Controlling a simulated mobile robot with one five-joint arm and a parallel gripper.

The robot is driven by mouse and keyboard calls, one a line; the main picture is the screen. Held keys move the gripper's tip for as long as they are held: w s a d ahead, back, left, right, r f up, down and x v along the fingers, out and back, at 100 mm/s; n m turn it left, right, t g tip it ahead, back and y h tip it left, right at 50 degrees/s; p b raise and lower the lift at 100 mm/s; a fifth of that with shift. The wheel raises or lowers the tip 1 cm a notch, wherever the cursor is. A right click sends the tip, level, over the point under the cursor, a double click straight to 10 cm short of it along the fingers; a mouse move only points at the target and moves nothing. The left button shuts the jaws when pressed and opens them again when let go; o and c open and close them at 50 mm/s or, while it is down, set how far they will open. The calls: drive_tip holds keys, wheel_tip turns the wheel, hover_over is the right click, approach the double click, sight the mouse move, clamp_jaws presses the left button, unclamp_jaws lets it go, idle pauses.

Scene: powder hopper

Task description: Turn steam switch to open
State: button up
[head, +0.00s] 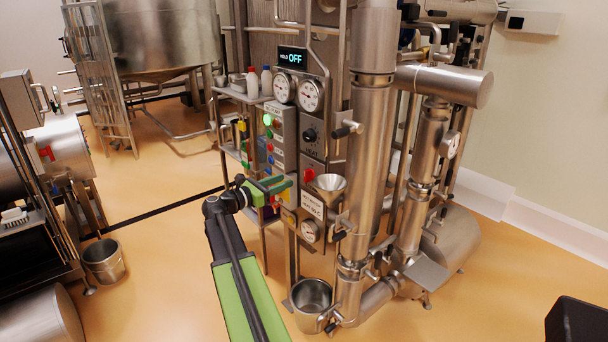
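The steel machine carries a control panel (285,150) with several small buttons and lamps, one lit green. A black rotary knob (310,134) sits on a metal plate below two round gauges, with a label under it that looks like "HEAT". I cannot read any label naming the steam switch, so I cannot tell which control it is. My gripper (284,184) has green fingers and is in front of the lower part of the panel, below and left of the knob. It hides part of the panel there. The gap between its fingers is too small to judge.
Black-handled valves (347,129) stick out beside the thick vertical pipe (370,130). A funnel (328,186) and a steel bucket (311,303) are at the machine's front.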

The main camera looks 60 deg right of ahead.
sight(305, 173)
drive_tip(key=x, duration=0.9)
drive_tip(key=shift+d, duration=0.1)
